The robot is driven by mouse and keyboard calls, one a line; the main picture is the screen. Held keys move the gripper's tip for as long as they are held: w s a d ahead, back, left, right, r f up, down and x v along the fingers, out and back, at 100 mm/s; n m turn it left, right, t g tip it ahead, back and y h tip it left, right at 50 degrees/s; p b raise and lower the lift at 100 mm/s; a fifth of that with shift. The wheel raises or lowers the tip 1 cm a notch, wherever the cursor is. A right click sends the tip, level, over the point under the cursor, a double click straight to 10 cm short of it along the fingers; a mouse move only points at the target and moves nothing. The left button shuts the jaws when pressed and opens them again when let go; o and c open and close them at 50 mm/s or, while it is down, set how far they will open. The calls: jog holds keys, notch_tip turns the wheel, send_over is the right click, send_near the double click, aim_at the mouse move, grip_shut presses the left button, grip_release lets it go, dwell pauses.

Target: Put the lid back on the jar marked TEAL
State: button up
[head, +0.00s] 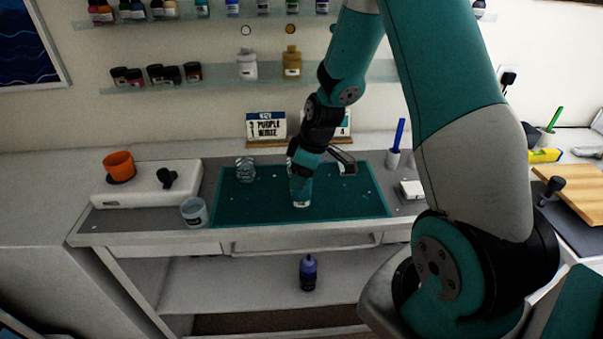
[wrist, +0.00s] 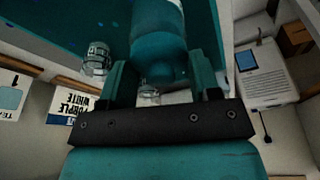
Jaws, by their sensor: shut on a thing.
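My gripper (wrist: 163,78) shows in the wrist view with its two teal fingers closed on a rounded teal thing (wrist: 158,42). I cannot tell from its shape whether this is the lid. A clear jar (wrist: 97,58) also shows left of the fingers in the wrist view. I cannot read the word TEAL on any jar.
A pale cup (head: 194,213) stands left of the mat. A white scale (head: 148,187) with an orange pot (head: 119,165) is further left. Two cards stand behind the mat, one reading PURPLE and WHITE (head: 266,127). A holder with a blue pen (head: 398,140) stands right. The mat's right front is clear.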

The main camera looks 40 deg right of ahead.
jog(key=o, duration=1.2)
jog(key=shift+r+p, duration=2.7)
jog(key=shift+r, duration=0.85)
grip_shut()
